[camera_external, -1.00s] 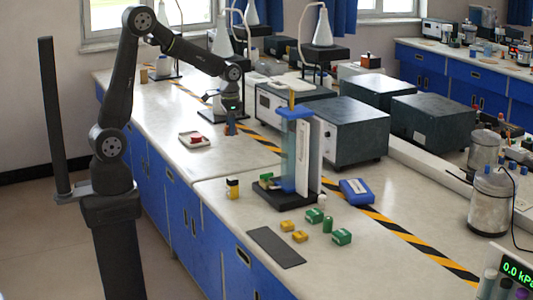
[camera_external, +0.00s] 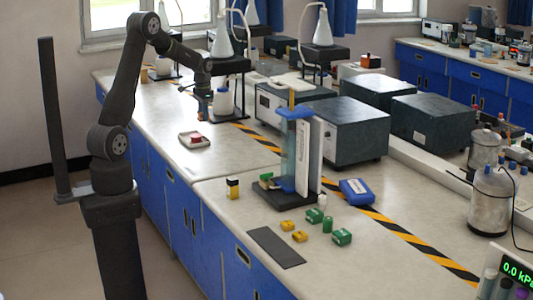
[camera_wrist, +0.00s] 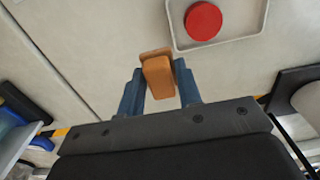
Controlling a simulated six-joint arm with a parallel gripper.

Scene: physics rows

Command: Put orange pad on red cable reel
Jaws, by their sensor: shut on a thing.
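The orange pad (camera_wrist: 157,72) is an orange-brown block between the two blue fingers of my gripper (camera_wrist: 160,82) in the wrist view. My gripper is shut on it. The red cable reel (camera_wrist: 203,20) is a round red disc inside a shallow white tray (camera_wrist: 240,37), above and right of the pad in the wrist view and apart from it. In the external view my gripper (camera_external: 202,104) is above the far bench, behind the white tray (camera_external: 184,140) with the red reel (camera_external: 192,136). The pad is too small to make out clearly there.
A white bottle (camera_external: 223,101) and a lamp stand are close to the right of my gripper. A blue-topped stand (camera_external: 295,150) and several small yellow and green blocks stand on the nearer bench. The bench around the tray is mostly clear.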

